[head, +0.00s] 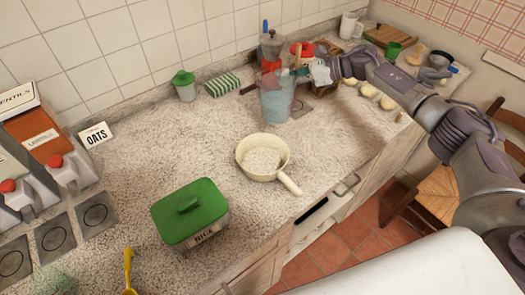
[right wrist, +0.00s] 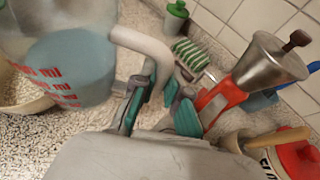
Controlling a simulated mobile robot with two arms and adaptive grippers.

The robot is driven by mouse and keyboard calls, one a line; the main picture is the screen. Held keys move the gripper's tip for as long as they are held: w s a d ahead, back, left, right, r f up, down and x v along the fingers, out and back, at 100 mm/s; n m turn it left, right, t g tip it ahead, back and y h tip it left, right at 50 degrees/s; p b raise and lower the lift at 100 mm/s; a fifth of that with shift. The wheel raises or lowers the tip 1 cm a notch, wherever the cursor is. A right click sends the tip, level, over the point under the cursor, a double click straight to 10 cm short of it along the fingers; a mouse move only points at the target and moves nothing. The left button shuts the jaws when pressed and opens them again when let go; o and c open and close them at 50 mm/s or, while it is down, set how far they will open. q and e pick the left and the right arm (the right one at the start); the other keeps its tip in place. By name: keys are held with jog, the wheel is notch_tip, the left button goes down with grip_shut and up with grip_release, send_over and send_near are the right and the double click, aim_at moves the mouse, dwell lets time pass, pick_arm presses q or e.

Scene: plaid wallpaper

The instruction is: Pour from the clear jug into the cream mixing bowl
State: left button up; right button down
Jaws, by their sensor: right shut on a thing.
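The clear jug (head: 277,103) stands about upright behind the cream bowl, with blue-grey contents. Its red ml marks show in the right wrist view (right wrist: 75,75). My right gripper (head: 322,72) is at the jug's right side. In the right wrist view, my right gripper's fingers (right wrist: 160,82) are shut on the jug's pale handle (right wrist: 143,44). I cannot tell whether the jug touches the counter. The cream mixing bowl (head: 245,148) sits on the counter, its handle pointing front right. Its inside looks pale and speckled. Part of it shows behind the jug in the right wrist view (right wrist: 40,104). My left gripper is not in view.
A green-lidded box (head: 190,212) stands front left of the bowl. Counter left of the bowl is clear.

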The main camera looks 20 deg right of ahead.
aim_at(281, 75)
jog(key=shift+s+r+p, duration=0.15)
jog(key=shift+r+p, duration=0.15)
jog(key=shift+p, duration=0.2)
jog(key=s+a+r+n+t+p, duration=0.1)
jog(key=s+r+p, duration=0.1)
jog(key=p, duration=0.2)
jog(key=s+a+r+n+t+h+p, duration=0.1)
jog(key=a+r+n+p, duration=0.1)
jog(key=p, duration=0.3)
jog(key=s+a+r+n+t+h+p, duration=0.1)
jog(key=s+r+n+p, duration=0.1)
jog(key=p, duration=0.3)
jog(key=shift+s+a, duration=0.15)
jog(key=shift+s, duration=0.2)
jog(key=shift+a+n+h, duration=0.1)
jog(key=shift+n+h, duration=0.2)
jog(key=shift+s+t, duration=0.15)
jog(key=shift+t, duration=0.15)
jog(key=shift+a, duration=0.1)
jog(key=shift+s+a+n, duration=0.1)
jog(key=shift+s+n, duration=0.15)
jog(key=shift+n, duration=0.05)
jog(key=shift+s+a+r+n+t, duration=0.25)
jog(key=shift+s+a+n+t, duration=0.1)
jog(key=shift+s+n+t, duration=0.15)
dwell(2.6)
